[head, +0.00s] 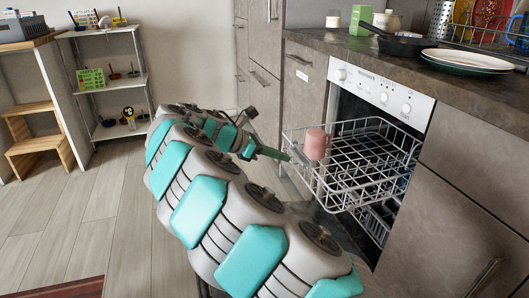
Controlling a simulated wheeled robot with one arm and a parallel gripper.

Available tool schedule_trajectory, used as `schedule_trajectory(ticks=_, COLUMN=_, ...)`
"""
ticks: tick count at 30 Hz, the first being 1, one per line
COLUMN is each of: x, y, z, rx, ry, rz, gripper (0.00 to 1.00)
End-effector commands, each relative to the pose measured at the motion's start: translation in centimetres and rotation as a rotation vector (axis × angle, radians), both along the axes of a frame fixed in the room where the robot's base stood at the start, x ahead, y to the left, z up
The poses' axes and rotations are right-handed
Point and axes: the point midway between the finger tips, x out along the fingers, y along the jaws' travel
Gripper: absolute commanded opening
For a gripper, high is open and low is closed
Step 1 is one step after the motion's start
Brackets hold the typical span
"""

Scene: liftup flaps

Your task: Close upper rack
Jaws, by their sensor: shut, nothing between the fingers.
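The upper rack (372,172) is a white wire basket pulled well out of the open dishwasher (383,92). A pink mug (316,143) stands in the rack near its left front corner. My gripper (287,156) is shut and empty, at the rack's left front side, close to the mug. Its tip is at or very near the rack's wire edge; I cannot tell whether they touch. My arm hides much of the area in front of the dishwasher.
The lower rack (374,222) shows partly below the upper one. The counter (365,49) above holds a black pan (402,44) and plates (467,61). A shelf (112,87) and wooden step stool (36,142) stand at the left. Floor on the left is clear.

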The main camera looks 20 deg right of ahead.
Motion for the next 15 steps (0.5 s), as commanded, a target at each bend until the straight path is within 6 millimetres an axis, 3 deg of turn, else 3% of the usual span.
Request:
schedule_trajectory(ticks=6, x=0.1, y=-3.3, z=-0.5, rx=0.000, ry=-0.003, rz=-0.001, gripper=0.00)
schedule_trajectory(ticks=15, x=0.3, y=-4.8, z=-0.4, rx=0.000, ry=-0.002, rz=0.003, gripper=0.00)
